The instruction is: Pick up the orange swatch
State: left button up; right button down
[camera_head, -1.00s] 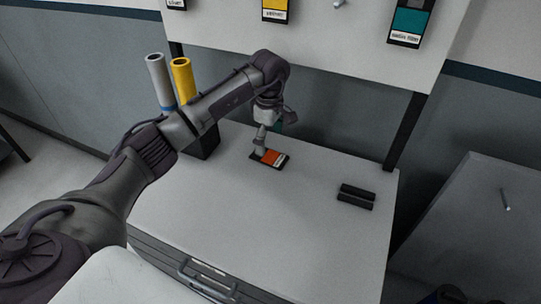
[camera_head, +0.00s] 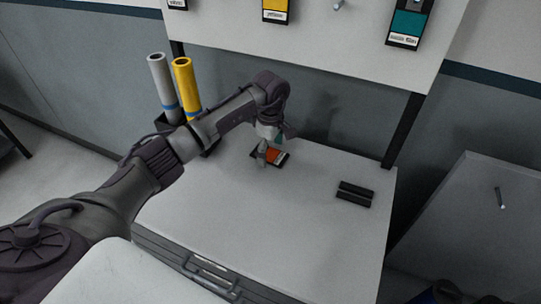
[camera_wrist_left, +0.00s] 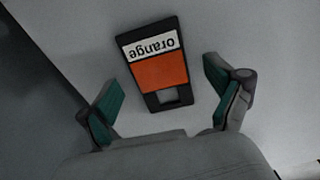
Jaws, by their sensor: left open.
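The orange swatch (camera_head: 276,155) lies flat on the white table. It is a black card with an orange panel and a white label. In the left wrist view the orange swatch (camera_wrist_left: 158,70) reads "orange" upside down and has a square hole at its near end. My left gripper (camera_head: 265,155) is just above the swatch in the head view and partly covers it. In the left wrist view my left gripper (camera_wrist_left: 168,96) is open, with a green-padded finger on each side of the swatch's near end and nothing between them held. My right gripper is not in view.
A black two-bar holder (camera_head: 355,192) lies to the right on the table (camera_head: 290,220). Grey (camera_head: 160,82) and yellow (camera_head: 186,85) rolls stand behind my left arm. Yellow (camera_head: 276,10) and teal (camera_head: 408,22) swatches hang on the board above. The table's front right is clear.

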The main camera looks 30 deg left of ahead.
aim_at(270, 154)
pick_arm(q)
jog(key=shift+f, duration=0.15)
jog(key=shift+c, duration=0.2)
jog(key=c, duration=1.1)
jog(key=shift+o, duration=0.2)
jog(key=shift+r+p, duration=0.3)
jog(key=shift+r, duration=0.05)
jog(key=shift+r+b, duration=0.25)
jog(key=shift+b, duration=0.05)
notch_tip(270, 154, up, 3)
jog(key=shift+b, duration=0.65)
jog(key=w+d+r+b, duration=0.1)
jog(key=d+r+b, duration=0.2)
jog(key=d+r, duration=0.4)
jog(key=d, duration=0.4)
jog(key=shift+w+d+r, duration=0.2)
jog(key=shift+w+d, duration=0.1)
